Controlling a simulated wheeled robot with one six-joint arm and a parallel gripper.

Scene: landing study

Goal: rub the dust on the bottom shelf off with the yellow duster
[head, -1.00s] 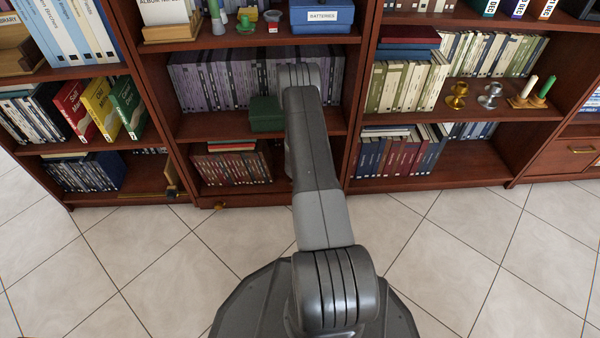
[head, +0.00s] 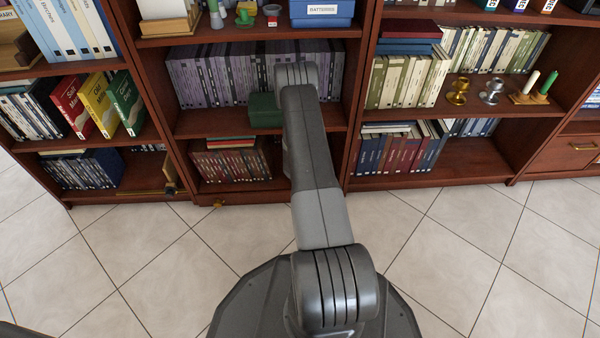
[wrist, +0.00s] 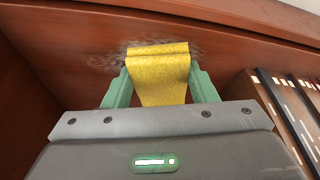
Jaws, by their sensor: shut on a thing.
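My gripper (wrist: 155,88) is shut on the yellow duster (wrist: 158,70), which hangs between its two green fingers. The duster's far end lies at the grey, speckled dust (wrist: 104,60) on a reddish-brown wooden board. Dust shows to the left of the duster and a little beyond it; what lies under it is hidden. Whether the duster presses on the board I cannot tell. In the head view my arm reaches into the lower middle bay of the bookcase, above the bottom shelf (head: 232,187), and hides the gripper, duster and dust.
Dark books (wrist: 290,112) stand close on the right in the wrist view. In the head view, red-brown books (head: 230,165) fill the left of the bottom shelf. A green box (head: 265,110) sits on the shelf above. Tiled floor (head: 150,255) in front is clear.

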